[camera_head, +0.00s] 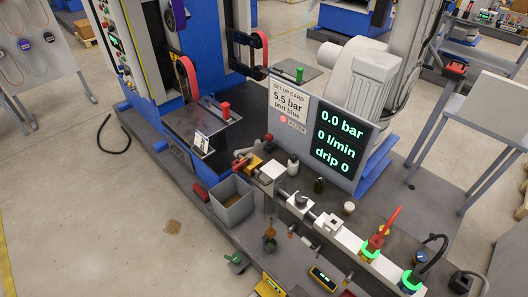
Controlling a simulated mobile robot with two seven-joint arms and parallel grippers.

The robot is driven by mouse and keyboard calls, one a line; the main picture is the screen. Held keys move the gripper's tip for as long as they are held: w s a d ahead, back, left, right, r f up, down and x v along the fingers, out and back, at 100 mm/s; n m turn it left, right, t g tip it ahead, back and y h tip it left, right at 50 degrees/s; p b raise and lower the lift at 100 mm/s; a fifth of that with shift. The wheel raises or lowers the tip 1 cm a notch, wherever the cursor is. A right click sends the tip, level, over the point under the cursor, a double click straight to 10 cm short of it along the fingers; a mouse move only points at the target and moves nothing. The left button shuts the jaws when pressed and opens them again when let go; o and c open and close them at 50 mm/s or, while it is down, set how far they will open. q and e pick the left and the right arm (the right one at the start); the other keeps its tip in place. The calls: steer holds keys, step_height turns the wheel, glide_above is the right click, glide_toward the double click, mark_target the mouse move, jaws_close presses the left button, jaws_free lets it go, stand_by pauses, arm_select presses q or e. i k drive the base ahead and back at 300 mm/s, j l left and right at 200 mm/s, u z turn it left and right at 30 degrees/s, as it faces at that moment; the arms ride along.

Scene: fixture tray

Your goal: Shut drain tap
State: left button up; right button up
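No part is readably labelled as the drain tap. A small yellow fitting with a red lever (241,164) sits at the bench edge, just above a grey open bin (232,201). The lever's exact angle is too small to tell. A larger red lever (389,220) stands tilted up on the white rail (335,233), above a green-lit ring (370,253). A dark display (341,143) reads 0.0 bar, 0 l/min and drip 0. Neither of my grippers can be made out in this view.
A set-up card (289,103) reads 5.5 bar, port blue. A second green-lit ring (411,281) has a black hose. A blue and white machine (150,50) fills the back left. The floor at left is mostly clear.

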mark_target(265, 238)
steer(key=j+z, duration=0.35)
steer(key=j, duration=0.35)
steer(key=j+z, duration=0.35)
steer(key=j, duration=0.4)
steer(key=k+j+z, duration=0.1)
steer(key=j+z, duration=0.2)
steer(key=j, duration=0.4)
